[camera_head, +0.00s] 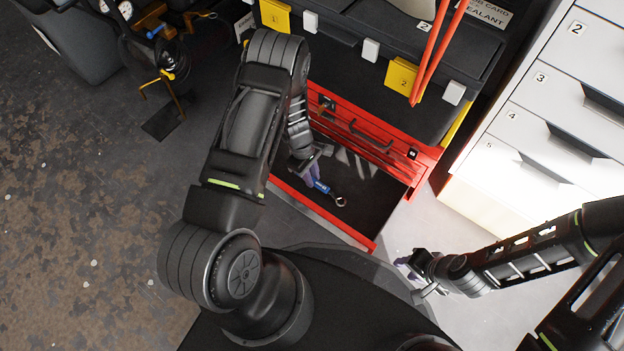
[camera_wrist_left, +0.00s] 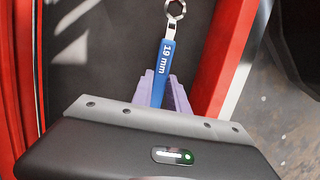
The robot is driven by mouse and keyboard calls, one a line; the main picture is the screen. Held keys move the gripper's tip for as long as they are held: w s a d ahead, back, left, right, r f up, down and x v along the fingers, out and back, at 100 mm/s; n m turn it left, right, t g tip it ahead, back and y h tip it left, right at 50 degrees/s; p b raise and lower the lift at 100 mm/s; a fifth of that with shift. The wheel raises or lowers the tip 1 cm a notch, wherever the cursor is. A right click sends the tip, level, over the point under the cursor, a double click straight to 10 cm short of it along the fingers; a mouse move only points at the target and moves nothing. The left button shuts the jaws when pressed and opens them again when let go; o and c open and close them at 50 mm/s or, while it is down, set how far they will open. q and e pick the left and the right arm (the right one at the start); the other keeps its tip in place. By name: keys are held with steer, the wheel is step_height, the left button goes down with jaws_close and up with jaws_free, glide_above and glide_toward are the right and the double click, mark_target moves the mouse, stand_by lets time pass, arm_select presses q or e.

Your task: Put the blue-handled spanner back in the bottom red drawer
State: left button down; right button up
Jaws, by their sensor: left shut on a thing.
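The blue-handled spanner (camera_head: 323,188) is in the open bottom red drawer's area in the head view, its ring end pointing right. It also shows in the left wrist view (camera_wrist_left: 165,62), where its handle reads "19 mm". My left gripper (camera_head: 312,177) is shut on the handle; its purple fingers (camera_wrist_left: 172,92) show on both sides of it. The red drawer (camera_head: 318,214) is pulled out, with a dark floor. I cannot tell whether the spanner touches that floor. My right gripper (camera_head: 405,264) is outside the drawer, to its lower right; its jaw opening is unclear.
The red cabinet's upper drawers (camera_head: 360,133) stand behind the open drawer, under black boxes with yellow labels. A white numbered drawer unit (camera_head: 545,140) stands at the right. My left arm passes over the drawer's left side.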

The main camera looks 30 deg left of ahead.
arm_select(q)
steer(key=shift+x, duration=0.9)
steer(key=shift+w+a, duration=0.1)
steer(key=shift+a, duration=0.1)
steer(key=shift+f+b, duration=0.2)
steer(key=shift+b, duration=0.15)
steer(key=c, duration=1.3)
jaws_free()
steer(key=shift+r, duration=0.1)
steer(key=shift+r+p, duration=0.2)
steer(key=shift+p, duration=0.1)
steer(key=p+v, duration=0.4)
steer(key=v, duration=0.7)
steer(key=shift+r, duration=0.35)
